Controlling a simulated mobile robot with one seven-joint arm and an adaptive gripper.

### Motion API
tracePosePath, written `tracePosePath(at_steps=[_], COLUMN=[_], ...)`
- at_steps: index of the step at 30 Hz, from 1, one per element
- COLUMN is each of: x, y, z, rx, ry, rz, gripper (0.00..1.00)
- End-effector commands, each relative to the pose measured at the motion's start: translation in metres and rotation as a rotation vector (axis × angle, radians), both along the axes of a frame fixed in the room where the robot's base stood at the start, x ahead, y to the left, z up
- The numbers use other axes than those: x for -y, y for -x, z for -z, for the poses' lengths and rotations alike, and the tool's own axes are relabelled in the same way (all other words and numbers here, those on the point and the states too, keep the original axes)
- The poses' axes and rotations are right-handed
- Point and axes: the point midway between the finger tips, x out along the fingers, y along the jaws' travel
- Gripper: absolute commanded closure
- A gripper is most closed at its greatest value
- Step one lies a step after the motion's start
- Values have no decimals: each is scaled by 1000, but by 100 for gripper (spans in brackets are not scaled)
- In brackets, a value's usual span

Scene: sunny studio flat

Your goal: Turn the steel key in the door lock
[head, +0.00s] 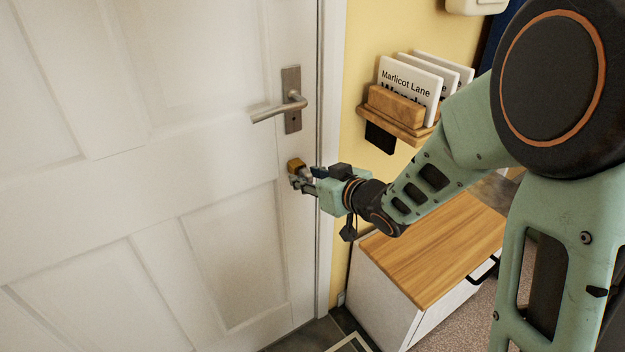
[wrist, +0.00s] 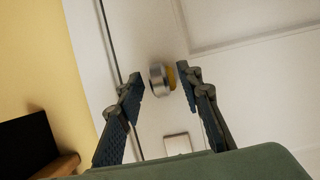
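The white door (head: 100,200) fills the left of the head view. Low on its right edge, below the handle, is a small lock fitting (head: 296,164) with a brass-coloured part, partly hidden by my gripper (head: 298,181). In the wrist view a round steel piece (wrist: 156,80) with a brass-coloured part (wrist: 172,76) beside it stands out from the door. I cannot tell whether the steel piece is the key or part of the lock. My gripper also shows in the wrist view (wrist: 161,80), open, its fingertips on either side of the steel piece, with a gap visible at the left finger.
A lever handle (head: 278,110) on a metal plate (head: 291,75) is above the lock. To the right, a wall rack (head: 397,108) holds several cards, and a wood-topped cabinet (head: 430,240) stands below my arm. The door frame (head: 331,130) is close to my gripper.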

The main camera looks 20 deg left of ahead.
Motion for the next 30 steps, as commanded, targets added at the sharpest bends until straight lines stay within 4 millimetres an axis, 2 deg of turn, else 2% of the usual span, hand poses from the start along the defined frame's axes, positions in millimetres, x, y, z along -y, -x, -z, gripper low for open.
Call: tracePosePath(at_steps=[5,14,30], x=[0,1,1], y=[0,0,0], z=[0,0,-2], rx=[0,0,-67], ry=[0,0,-54], rz=[0,1,2], gripper=[68,100,100])
